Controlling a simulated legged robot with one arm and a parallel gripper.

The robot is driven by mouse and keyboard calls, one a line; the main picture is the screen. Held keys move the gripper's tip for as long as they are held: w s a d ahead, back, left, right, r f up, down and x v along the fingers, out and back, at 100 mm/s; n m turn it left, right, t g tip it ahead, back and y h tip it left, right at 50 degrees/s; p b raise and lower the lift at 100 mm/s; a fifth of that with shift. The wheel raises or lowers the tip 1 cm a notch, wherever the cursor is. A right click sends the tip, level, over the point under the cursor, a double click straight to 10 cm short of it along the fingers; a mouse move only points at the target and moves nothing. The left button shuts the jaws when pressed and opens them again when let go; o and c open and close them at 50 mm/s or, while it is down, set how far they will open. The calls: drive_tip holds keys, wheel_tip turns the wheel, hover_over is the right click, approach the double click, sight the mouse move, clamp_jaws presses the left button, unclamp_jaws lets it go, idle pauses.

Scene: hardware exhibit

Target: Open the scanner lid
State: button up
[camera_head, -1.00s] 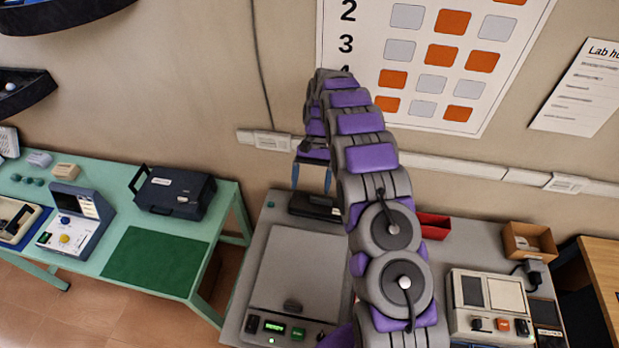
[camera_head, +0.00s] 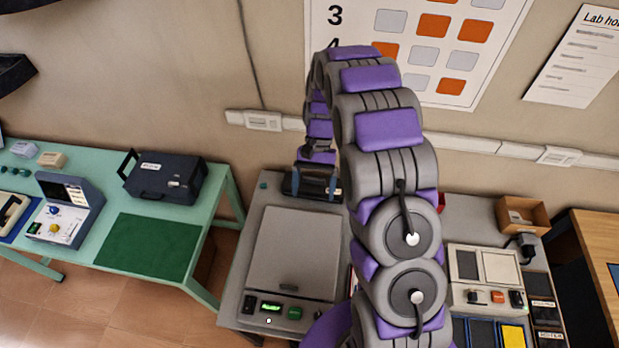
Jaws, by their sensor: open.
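The scanner (camera_head: 232,305) is a grey flat device on the grey table, left of my arm. Its lid (camera_head: 296,245) is a lighter grey panel lying flat, with a small dark handle (camera_head: 288,287) at its front edge. A lit green display and buttons line the front. My gripper (camera_head: 314,187) is open, its blue fingers pointing down behind the lid's back edge. The fingers overlap a black object there; I cannot tell whether they touch it. My arm hides the scanner's right side.
The black object (camera_head: 312,184) stands behind the lid. A green table (camera_head: 70,165) at left holds a dark case (camera_head: 166,178) and a control box (camera_head: 66,207). A grey-white device (camera_head: 484,276), an open brown box (camera_head: 522,215) and a wooden table (camera_head: 597,240) are at right.

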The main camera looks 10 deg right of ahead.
drive_tip(key=shift+s+d+r, duration=0.1)
drive_tip(key=shift+s, duration=0.8)
drive_tip(key=shift+s+d+r, duration=0.1)
drive_tip(key=shift+s, duration=0.75)
